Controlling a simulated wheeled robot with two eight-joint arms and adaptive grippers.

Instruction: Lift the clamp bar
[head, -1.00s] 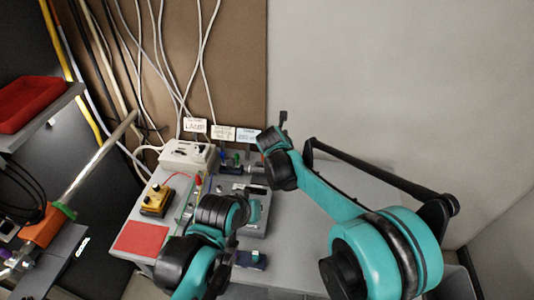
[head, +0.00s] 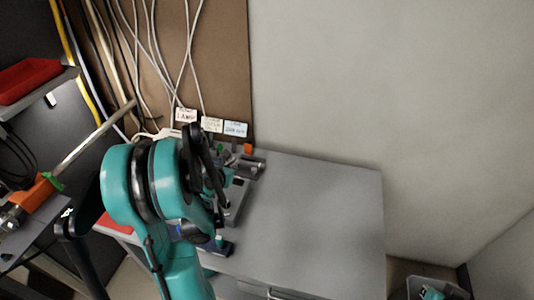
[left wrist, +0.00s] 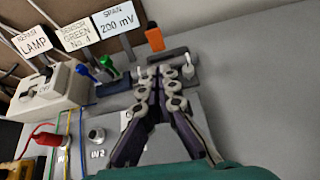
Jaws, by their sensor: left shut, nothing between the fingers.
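What looks like the clamp bar, a dark bar with an upright orange end (left wrist: 154,38), lies just beyond my left fingertips in the left wrist view. The orange end also shows in the head view (head: 248,148), above grey clamp hardware (head: 252,165). My left gripper (left wrist: 166,76) is shut and empty, its fingers reaching over the grey device. I cannot tell whether the tips touch the bar. In the head view the left gripper (head: 212,168) is partly hidden by its own arm, which also covers much of the device. My right gripper is not in view.
A white lamp box (left wrist: 42,92), label cards (left wrist: 113,20), green and blue knobs (left wrist: 108,63) and a red plug (left wrist: 46,138) stand left of the fingers. A red mat (head: 112,224) is partly hidden. The grey table's right side (head: 325,205) is clear.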

